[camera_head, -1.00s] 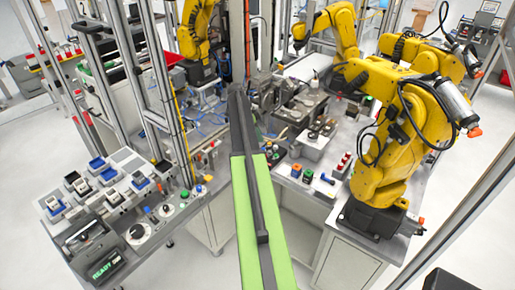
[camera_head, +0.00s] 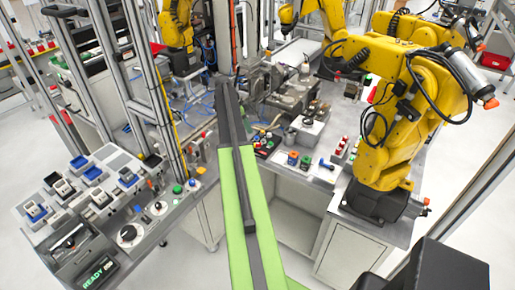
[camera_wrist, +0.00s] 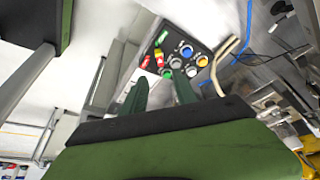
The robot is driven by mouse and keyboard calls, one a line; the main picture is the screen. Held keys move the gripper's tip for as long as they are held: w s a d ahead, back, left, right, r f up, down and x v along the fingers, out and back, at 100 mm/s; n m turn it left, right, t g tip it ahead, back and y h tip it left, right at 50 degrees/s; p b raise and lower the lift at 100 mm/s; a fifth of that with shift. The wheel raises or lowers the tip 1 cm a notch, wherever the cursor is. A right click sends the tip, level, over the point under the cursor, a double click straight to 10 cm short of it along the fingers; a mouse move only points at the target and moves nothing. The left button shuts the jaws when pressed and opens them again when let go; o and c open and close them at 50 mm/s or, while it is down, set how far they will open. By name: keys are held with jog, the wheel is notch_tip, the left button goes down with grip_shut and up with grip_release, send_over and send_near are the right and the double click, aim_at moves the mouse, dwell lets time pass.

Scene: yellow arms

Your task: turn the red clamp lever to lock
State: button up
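I cannot pick out the red clamp lever for certain in either view. A small upright red piece (camera_head: 371,95) stands on the bench beside the yellow robot arm in the head view; its shape is too small to read. My gripper (camera_wrist: 160,76) shows in the wrist view as two dark green fingers, spread apart with nothing between them. A dark button panel (camera_wrist: 172,36) lies beyond the fingertips, with blue, green, yellow and white buttons. A small red-and-yellow piece (camera_wrist: 147,61) lies by its left edge, apart from the fingers. In the head view my green and black arm reaches forward; its fingers cannot be made out.
A large yellow robot arm (camera_head: 390,160) stands on the right bench. Several red-topped pieces (camera_head: 341,146) and a blue piece (camera_head: 327,165) are at that bench's near edge. A left bench (camera_head: 175,212) holds blue-and-white trays and a knob. Metal posts rise behind it.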

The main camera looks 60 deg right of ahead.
aim_at(258, 145)
jog(key=b+x, duration=0.9)
jog(key=x, duration=0.2)
jog(key=shift+f, duration=0.35)
jog(key=shift+d+r, duration=0.1)
jog(key=shift+r, duration=0.05)
grip_shut()
